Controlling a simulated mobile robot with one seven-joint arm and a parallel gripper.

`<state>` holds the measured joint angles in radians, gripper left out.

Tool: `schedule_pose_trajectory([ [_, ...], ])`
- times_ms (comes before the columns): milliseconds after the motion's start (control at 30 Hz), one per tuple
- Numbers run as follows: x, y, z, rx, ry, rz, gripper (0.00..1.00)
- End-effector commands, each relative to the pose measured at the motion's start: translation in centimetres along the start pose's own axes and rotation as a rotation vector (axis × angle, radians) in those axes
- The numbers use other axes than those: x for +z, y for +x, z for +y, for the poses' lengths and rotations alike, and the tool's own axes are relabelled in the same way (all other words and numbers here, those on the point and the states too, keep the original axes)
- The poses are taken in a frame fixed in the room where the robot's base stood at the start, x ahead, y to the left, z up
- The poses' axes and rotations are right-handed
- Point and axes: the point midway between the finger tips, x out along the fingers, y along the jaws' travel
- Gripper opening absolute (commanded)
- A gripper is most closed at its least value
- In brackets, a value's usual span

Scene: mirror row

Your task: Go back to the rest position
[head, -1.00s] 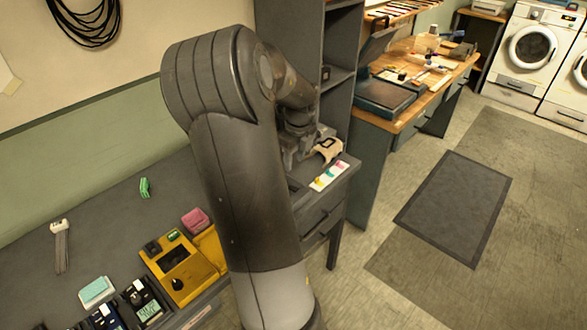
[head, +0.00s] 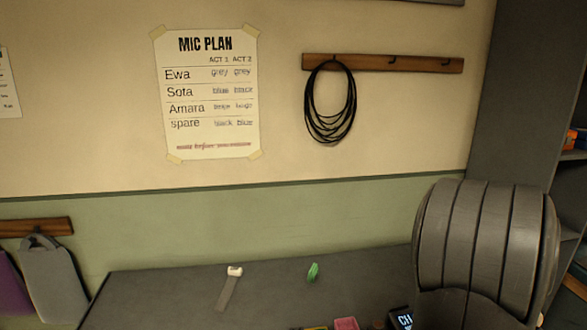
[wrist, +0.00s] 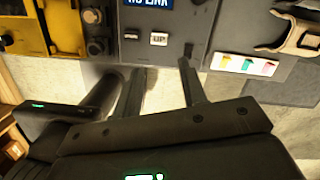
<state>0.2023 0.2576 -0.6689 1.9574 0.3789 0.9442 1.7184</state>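My gripper (wrist: 161,68) shows in the wrist view with its two dark fingers apart and nothing visible between them. It is near a grey panel (wrist: 208,20) that carries a button marked UP (wrist: 159,39) and a blue sign ending in LINK. I cannot tell whether the fingertips touch the panel. In the head view, only a ribbed grey part of my arm shows at the lower right; the gripper is out of that view.
The wrist view shows a yellow unit (wrist: 62,28), a colour-marked strip (wrist: 243,65) and a beige item (wrist: 298,36). In the head view, a grey strap (head: 228,292) and a green item (head: 313,271) lie on the dark counter (head: 165,290). A cable coil (head: 330,103) hangs above.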

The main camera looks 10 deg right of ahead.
Motion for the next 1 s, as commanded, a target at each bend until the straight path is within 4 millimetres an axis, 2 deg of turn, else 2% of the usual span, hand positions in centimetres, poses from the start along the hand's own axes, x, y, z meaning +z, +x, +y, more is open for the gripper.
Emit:
schedule_pose_trajectory([
  [33, 1.1, -1.0, 1.9, 0.003, -0.118, -0.029, 0.38],
  [200, 3.9, -3.6, 7.9, -0.004, -0.549, -0.093, 0.38],
  [467, 5.8, -7.3, 17.4, -0.08, -1.219, -0.149, 0.38],
  [633, 5.6, -9.4, 23.2, -0.167, -1.658, -0.143, 0.38],
  [800, 4.4, -10.9, 28.6, -0.275, -2.094, -0.088, 0.38],
  [1000, 2.4, -11.6, 33.2, -0.395, -2.523, 0.036, 0.38],
])
